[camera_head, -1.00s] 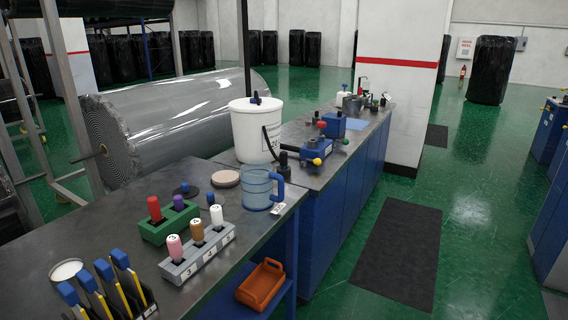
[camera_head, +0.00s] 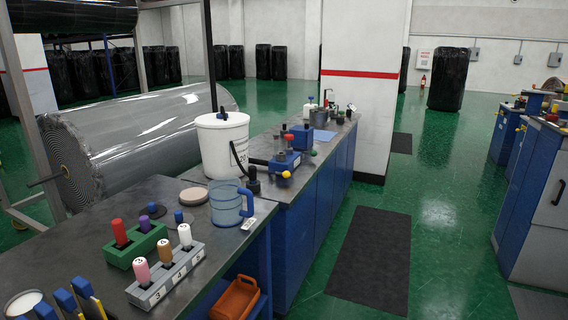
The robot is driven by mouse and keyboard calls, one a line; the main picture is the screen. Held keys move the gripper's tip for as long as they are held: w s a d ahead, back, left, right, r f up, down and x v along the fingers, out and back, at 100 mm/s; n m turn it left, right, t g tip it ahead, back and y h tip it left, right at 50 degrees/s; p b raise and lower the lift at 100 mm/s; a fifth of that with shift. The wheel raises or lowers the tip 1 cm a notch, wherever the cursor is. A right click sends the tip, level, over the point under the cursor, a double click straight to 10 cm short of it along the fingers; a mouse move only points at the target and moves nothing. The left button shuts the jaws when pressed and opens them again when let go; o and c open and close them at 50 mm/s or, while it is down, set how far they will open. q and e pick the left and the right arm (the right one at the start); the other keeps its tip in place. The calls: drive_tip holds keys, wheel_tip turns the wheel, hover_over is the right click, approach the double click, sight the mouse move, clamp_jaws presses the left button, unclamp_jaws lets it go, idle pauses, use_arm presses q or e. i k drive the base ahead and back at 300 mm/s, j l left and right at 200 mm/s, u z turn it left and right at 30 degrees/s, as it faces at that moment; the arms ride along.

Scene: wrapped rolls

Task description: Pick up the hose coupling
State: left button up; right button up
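I cannot make out for certain which item is the hose coupling; the small parts on the benches are too small to tell. Small dark and metal items (camera_head: 338,111) stand at the far end of the long bench. A blue device with red and yellow knobs (camera_head: 284,165) sits nearer on that bench, with a black fitting (camera_head: 253,182) at its near left. Neither of my grippers is in view.
The near bench (camera_head: 90,218) holds a blue jug (camera_head: 227,203), peg-like handles in green and grey blocks, and blue-topped tools. A white bucket (camera_head: 221,146) stands behind. An orange bin (camera_head: 236,299) sits below. Green floor with a dark mat (camera_head: 372,258) lies open at right.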

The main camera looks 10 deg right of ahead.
sight(252, 169)
drive_tip(key=i+l, duration=0.2)
drive_tip(key=l, duration=0.15)
drive_tip(key=i+l+u, duration=0.1)
drive_tip(key=i+l, duration=0.3)
drive_tip(key=l, duration=0.25)
drive_tip(key=i+l, duration=0.2)
drive_tip(key=l, duration=0.15)
drive_tip(key=j+u, duration=0.05)
